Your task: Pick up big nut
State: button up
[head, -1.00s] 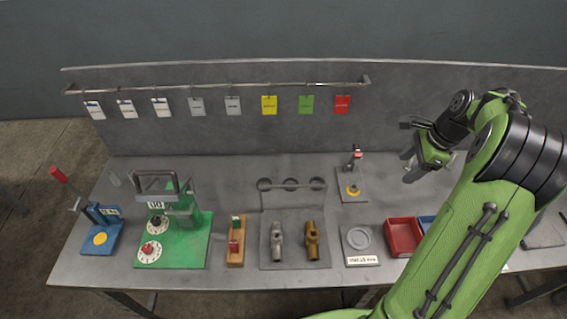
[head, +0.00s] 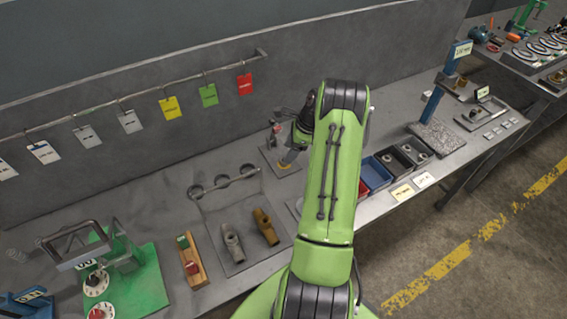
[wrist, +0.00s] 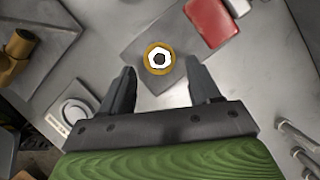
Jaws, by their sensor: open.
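In the wrist view, a pale hex nut (wrist: 159,59) with a dark hole sits on a round yellow disc (wrist: 147,66) on a grey plate (wrist: 128,42). It looks like the big nut. My gripper (wrist: 159,76) is open and empty. Its two fingers are spread to either side of the nut in the picture, above the plate and not touching it. In the head view, my gripper (head: 292,157) is mostly hidden by my arm, close over the yellow disc (head: 284,166); the nut is too small to make out there.
A red-topped upright (head: 276,133) stands on the plate behind the disc. Brass (head: 266,227) and grey (head: 232,243) fittings lie to the left. A blue tray (head: 376,173) and dark bins (head: 411,154) stand to the right. A green fixture (head: 120,270) is further left.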

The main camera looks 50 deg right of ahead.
jog(key=x, duration=0.4)
jog(key=shift+w+a+f, duration=0.15)
grip_shut()
